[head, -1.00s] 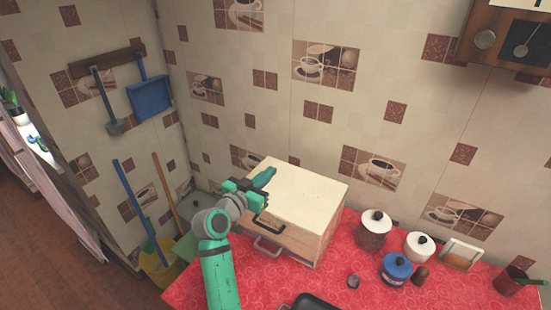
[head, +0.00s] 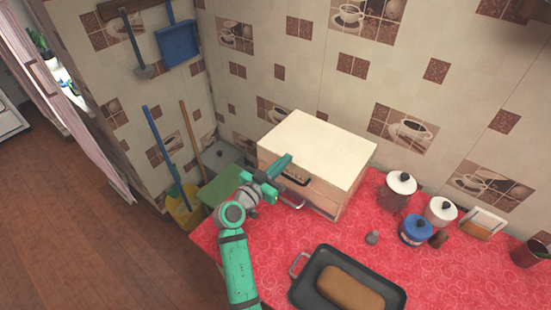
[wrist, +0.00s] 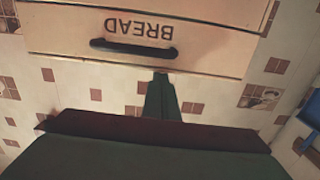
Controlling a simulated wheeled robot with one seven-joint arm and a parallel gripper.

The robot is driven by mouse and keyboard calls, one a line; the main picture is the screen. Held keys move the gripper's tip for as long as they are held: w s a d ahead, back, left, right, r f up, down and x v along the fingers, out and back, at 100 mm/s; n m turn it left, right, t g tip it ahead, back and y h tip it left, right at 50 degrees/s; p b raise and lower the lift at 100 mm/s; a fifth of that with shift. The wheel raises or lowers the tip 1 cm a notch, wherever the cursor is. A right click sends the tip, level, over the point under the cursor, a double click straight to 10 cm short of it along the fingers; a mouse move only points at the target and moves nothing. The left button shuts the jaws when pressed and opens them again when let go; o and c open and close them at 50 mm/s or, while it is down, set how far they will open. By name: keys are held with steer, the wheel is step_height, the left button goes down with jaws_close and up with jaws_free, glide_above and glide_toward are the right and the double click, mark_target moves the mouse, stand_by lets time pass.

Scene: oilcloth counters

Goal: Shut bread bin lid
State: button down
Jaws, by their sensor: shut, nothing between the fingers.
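The cream bread bin (head: 322,140) stands on the counter against the tiled wall. Its front panel, with a dark bar handle (head: 296,178), faces me in the head view. In the wrist view the panel (wrist: 215,52) shows upside-down BREAD lettering and the dark handle (wrist: 133,48). How far the lid stands open is not clear. My gripper (head: 284,163) is shut and empty, at the bin's front left near its upper edge. In the wrist view the green fingers (wrist: 160,95) point towards the panel, close to its edge; contact cannot be told.
A dark tray (head: 303,292) with a brown loaf (head: 350,288) lies at the counter's front. To the bin's right stand a white-lidded jar (head: 397,192), a blue canister (head: 414,231) and another white-lidded jar (head: 441,210). Red cloth (head: 265,243) is clear between bin and tray.

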steer(key=shift+s+a+f+y, duration=0.1)
steer(key=shift+f+y, duration=0.05)
steer(key=shift+f, duration=0.45)
steer(key=shift+s+a+f+y, duration=0.1)
steer(key=shift+f+y, duration=0.05)
steer(key=shift+f, duration=0.45)
step_height(320, 180, up, 6)
steer(key=s+a+f, duration=0.3)
steer(key=s+a, duration=0.1)
steer(key=s, duration=0.3)
steer(key=shift+s+a, duration=0.35)
steer(key=shift+s, duration=0.05)
